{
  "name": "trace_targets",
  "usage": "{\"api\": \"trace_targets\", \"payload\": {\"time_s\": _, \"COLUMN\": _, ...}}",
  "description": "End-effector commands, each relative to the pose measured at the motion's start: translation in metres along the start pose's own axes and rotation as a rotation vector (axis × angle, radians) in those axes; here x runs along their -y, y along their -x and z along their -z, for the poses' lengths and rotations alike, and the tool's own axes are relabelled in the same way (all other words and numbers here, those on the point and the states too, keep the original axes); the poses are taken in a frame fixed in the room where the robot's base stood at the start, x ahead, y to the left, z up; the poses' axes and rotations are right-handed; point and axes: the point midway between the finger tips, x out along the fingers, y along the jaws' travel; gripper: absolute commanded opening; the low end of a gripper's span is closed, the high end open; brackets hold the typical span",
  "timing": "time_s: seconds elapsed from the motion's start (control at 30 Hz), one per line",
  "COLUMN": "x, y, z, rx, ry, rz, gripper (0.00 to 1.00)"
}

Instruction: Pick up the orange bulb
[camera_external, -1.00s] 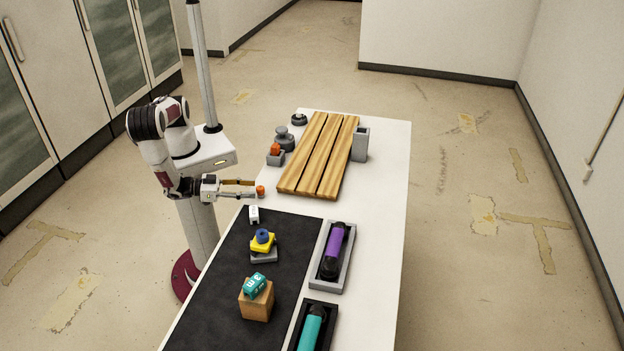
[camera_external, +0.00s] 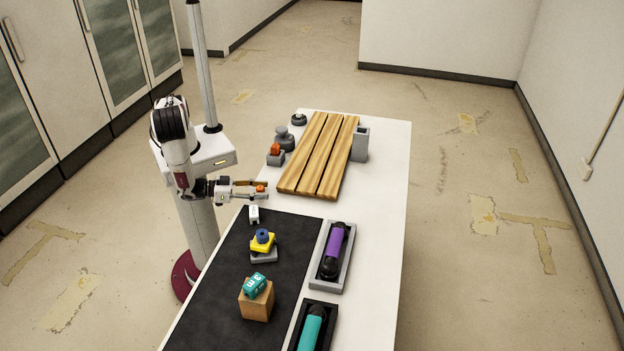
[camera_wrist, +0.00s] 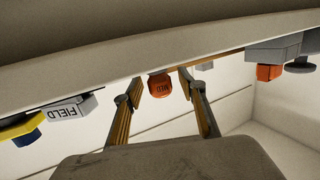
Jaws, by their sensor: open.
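The orange bulb (camera_external: 260,188) is small and sits at the left edge of the white table. In the wrist view a gap shows between the bulb and each finger of my gripper (camera_wrist: 159,80).
Another orange piece (camera_external: 275,148) sits on a grey block farther back. A white labelled block (camera_external: 254,214) and a yellow-and-blue stack (camera_external: 263,242) stand nearer the front. A slatted wooden board (camera_external: 318,155) lies to the right. The white table strip (camera_external: 290,205) is clear.

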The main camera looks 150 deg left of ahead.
Motion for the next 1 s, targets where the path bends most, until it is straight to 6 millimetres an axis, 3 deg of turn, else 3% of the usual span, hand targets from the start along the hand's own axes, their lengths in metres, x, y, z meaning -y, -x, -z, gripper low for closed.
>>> {"api": "trace_targets", "payload": {"time_s": 0.33, "x": 0.0002, "y": 0.0002, "z": 0.0000, "rx": 0.000, "ry": 0.000, "rz": 0.000, "gripper": 0.41}}
{"api": "trace_targets", "payload": {"time_s": 0.47, "x": 0.0002, "y": 0.0002, "z": 0.0001, "rx": 0.000, "ry": 0.000, "rz": 0.000, "gripper": 0.07}}
{"api": "trace_targets", "payload": {"time_s": 0.5, "x": 0.0002, "y": 0.0002, "z": 0.0001, "rx": 0.000, "ry": 0.000, "rz": 0.000, "gripper": 0.03}}
{"api": "trace_targets", "payload": {"time_s": 1.0, "x": 0.0001, "y": 0.0006, "z": 0.0027, "rx": 0.000, "ry": 0.000, "rz": 0.000, "gripper": 0.03}}
